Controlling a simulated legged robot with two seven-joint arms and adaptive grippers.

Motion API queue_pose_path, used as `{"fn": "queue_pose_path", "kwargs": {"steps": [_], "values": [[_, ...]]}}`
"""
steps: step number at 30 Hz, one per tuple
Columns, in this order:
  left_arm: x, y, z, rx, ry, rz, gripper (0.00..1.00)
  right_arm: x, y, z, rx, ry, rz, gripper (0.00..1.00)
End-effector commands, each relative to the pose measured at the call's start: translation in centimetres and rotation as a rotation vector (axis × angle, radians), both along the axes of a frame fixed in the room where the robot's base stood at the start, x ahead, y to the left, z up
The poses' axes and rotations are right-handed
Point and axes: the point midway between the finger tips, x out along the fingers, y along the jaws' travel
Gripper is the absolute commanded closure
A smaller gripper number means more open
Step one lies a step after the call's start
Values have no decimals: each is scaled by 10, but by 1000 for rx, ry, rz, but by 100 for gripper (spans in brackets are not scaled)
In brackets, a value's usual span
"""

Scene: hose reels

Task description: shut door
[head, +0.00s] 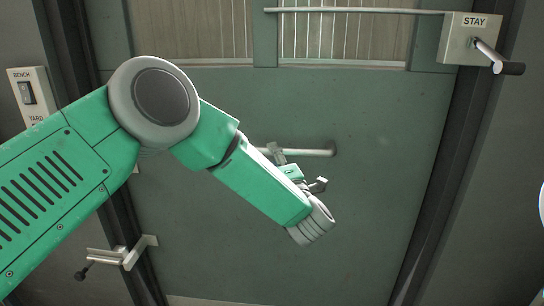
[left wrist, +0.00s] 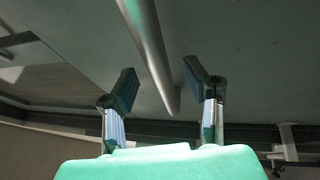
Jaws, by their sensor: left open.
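The door (head: 380,120) is a grey-green panel with barred windows at its top. It fills most of the doorway in the head view. I cannot tell whether it is fully shut. A pale bar handle (head: 308,152) sticks out near its middle. My left gripper (head: 298,168) is just in front of the door by this handle, its fingers partly hidden by my wrist. In the left wrist view my left gripper (left wrist: 160,82) is open, and the metal bar handle (left wrist: 150,50) runs between its spread fingers. Contact cannot be told. My right gripper is not in view.
A box marked STAY (head: 470,38) with a lever (head: 495,58) and a thin rod is at the upper right. A metal latch (head: 125,256) is at the lower left frame. A switch plate (head: 27,95) is on the left wall. Dark posts border the door.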

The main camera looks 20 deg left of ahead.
Motion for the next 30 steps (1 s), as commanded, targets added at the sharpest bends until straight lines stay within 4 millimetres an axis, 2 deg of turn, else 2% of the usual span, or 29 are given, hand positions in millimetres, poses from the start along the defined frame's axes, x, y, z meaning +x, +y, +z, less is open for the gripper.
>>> {"fn": "queue_pose_path", "kwargs": {"steps": [9, 15, 28, 30], "values": [[-57, -37, -13, 0, 2, -2, 59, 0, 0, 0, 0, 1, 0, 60], [-80, -52, -18, 0, 2, -1, 59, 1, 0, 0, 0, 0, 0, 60], [-87, -55, -19, 0, 2, 0, 59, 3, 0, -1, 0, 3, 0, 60], [-87, -55, -25, 18, 26, -16, 59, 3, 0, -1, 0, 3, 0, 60]]}}
